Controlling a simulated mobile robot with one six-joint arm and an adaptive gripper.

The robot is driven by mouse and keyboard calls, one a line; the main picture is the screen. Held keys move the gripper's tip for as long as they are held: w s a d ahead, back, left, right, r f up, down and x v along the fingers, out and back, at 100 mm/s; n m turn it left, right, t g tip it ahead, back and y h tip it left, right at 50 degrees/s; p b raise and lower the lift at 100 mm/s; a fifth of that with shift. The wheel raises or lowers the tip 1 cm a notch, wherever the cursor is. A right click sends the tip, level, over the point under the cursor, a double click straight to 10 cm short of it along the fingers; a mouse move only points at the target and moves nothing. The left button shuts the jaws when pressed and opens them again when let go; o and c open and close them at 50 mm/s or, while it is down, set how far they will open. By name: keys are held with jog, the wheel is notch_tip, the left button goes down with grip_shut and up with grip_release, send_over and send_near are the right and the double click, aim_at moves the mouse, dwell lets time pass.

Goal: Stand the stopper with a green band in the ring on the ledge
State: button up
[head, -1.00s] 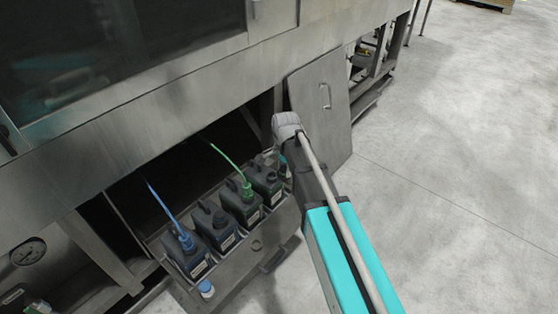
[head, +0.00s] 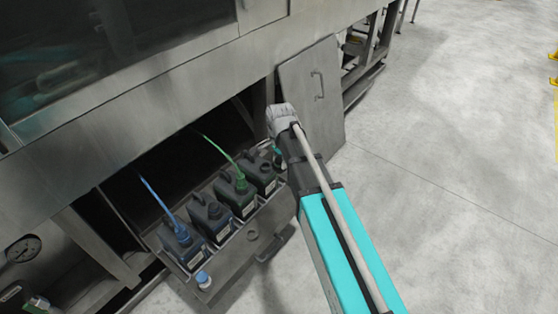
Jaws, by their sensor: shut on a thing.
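My gripper (head: 278,153) is at the far end of my arm, beside the rightmost canister and above the right end of the ledge. My wrist hides most of it; a small dark and teal-green part shows. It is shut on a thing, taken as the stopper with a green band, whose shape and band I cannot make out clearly. An empty-looking ring (head: 252,236) lies on the metal ledge (head: 237,257), in front of the canisters. A white stopper with a blue band (head: 203,279) stands at the ledge's left end.
Several dark canisters stand in a row behind the ledge: one with a blue lance and hose (head: 178,235), one with a green lance and hose (head: 240,185). A handle (head: 270,249) sticks out at the ledge's front. A metal panel (head: 312,95) leans at the right. Open floor lies right.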

aim_at(280, 160)
jog(key=shift+r+p, duration=2.65)
jog(key=shift+r, duration=0.05)
dwell(1.5)
jog(key=shift+r+p, duration=1.85)
